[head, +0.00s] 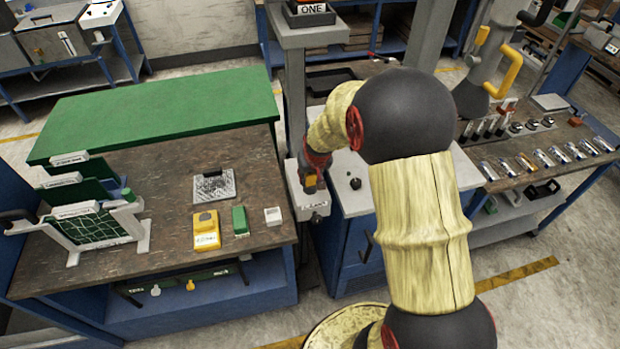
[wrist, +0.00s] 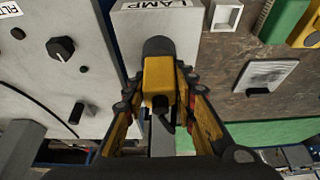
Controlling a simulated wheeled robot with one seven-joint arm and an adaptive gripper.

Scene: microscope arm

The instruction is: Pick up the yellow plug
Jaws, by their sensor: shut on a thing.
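The yellow plug (wrist: 158,75) is between the fingers of my gripper (wrist: 158,92) in the wrist view. My gripper is shut on it. A dark round piece (wrist: 158,46) shows at the plug's far end, against a pale box labelled LAMP (wrist: 187,28). I cannot tell how far the plug sits in it. A dark cord-like end shows at the plug's near side. In the head view my gripper (head: 314,172) is over the pale box (head: 309,203) between the wooden bench and the grey-topped cabinet; the plug is hard to make out there.
A grey panel with a black knob (wrist: 61,48) lies left of my gripper in the wrist view.

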